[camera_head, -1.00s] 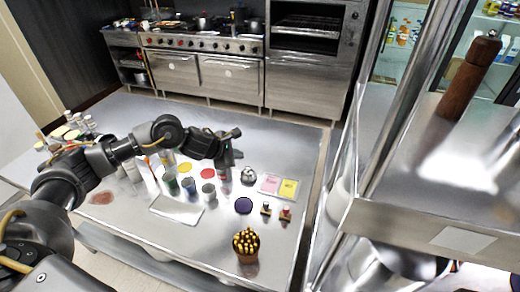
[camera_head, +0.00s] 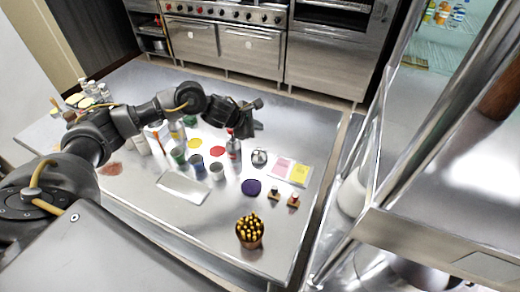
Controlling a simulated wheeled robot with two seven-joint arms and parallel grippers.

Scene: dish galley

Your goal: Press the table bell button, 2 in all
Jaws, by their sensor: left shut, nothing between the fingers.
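The table bell (camera_head: 259,157), a small silver dome, stands on the steel table right of the bottles and cups. My left gripper (camera_head: 252,118) comes in from the left at the end of a black arm. It is shut and empty, and shows above the bell in the picture, apart from it. I cannot tell its exact height over the table. The bell's button is too small to make out clearly. My right gripper is not in view.
A bottle (camera_head: 234,148) stands just left of the bell. Pink and yellow pads (camera_head: 291,171) lie to its right. A purple disc (camera_head: 251,187), two small stamps (camera_head: 274,193) and a pencil cup (camera_head: 249,231) are nearer. A metal shelf (camera_head: 430,235) stands at right.

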